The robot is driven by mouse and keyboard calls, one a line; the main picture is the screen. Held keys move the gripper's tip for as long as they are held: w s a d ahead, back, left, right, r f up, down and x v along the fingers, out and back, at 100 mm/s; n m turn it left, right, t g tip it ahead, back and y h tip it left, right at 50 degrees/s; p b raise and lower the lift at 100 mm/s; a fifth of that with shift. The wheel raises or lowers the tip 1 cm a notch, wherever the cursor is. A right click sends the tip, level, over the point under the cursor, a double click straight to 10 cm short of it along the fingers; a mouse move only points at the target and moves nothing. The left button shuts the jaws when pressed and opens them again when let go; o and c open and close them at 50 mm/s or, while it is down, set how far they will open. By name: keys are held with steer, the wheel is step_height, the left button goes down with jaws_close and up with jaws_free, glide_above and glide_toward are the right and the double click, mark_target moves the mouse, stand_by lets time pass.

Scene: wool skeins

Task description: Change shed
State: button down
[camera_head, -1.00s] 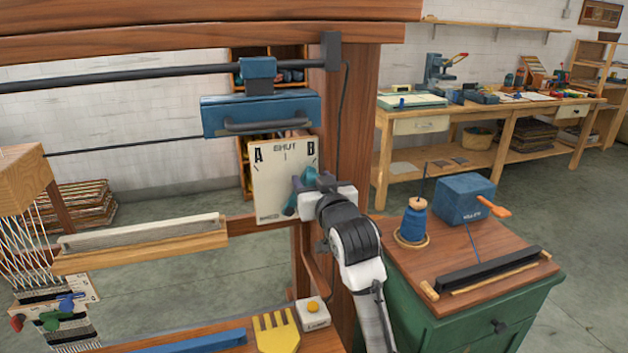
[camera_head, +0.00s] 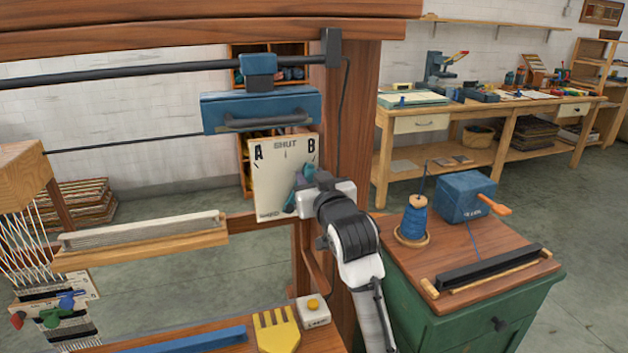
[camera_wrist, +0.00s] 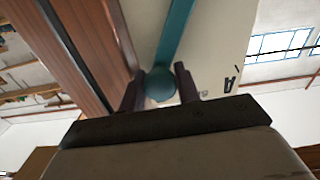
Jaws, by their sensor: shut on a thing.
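A cream selector plate (camera_head: 271,190) hangs on the loom's right post, marked A at upper left, SHUT at top middle and B at upper right. A teal lever (camera_wrist: 176,32) with a round knob (camera_wrist: 160,84) runs across the plate in the wrist view. My gripper (camera_wrist: 159,88) is shut on the knob, one dark finger on each side. In the head view my gripper (camera_head: 303,190) covers the plate's right part, so the lever's exact setting is mostly hidden. White warp threads (camera_head: 30,240) hang at the left.
A blue handled bar (camera_head: 262,110) is above the plate. The wooden post (camera_head: 358,150) stands close to my wrist. A beater with reed (camera_head: 140,240) is at left. A yellow comb (camera_head: 277,330) and a button box (camera_head: 314,311) lie below. A green cabinet (camera_head: 470,315) stands at right.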

steer(key=n, duration=0.1)
steer(key=a+n+b, duration=0.1)
steer(key=a, duration=0.1)
steer(key=shift+s+a+r+n, duration=0.1)
steer(key=shift+s+r+n, duration=0.2)
steer(key=shift+s+n, duration=0.1)
steer(key=a+n, duration=0.1)
steer(key=a+n+b, duration=0.1)
steer(key=shift+s+a+r+n+b, duration=0.1)
steer(key=shift+s+n+b, duration=0.2)
steer(key=a+n, duration=0.1)
steer(key=a+n+b, duration=0.1)
steer(key=shift+s+n, duration=0.3)
steer(key=shift+s, duration=0.05)
steer(key=shift+s+a+f+n+b, duration=0.25)
steer(key=shift+a+n+b, duration=0.3)
steer(key=shift+n, duration=0.25)
steer(key=shift+s+a+f+n+b, duration=0.1)
steer(key=shift+a+f+n+b, duration=0.15)
steer(key=shift+a+n+b, duration=0.45)
steer(key=c, duration=1)
jaws_free()
steer(key=shift+d, duration=0.1)
steer(key=shift+s, duration=0.15)
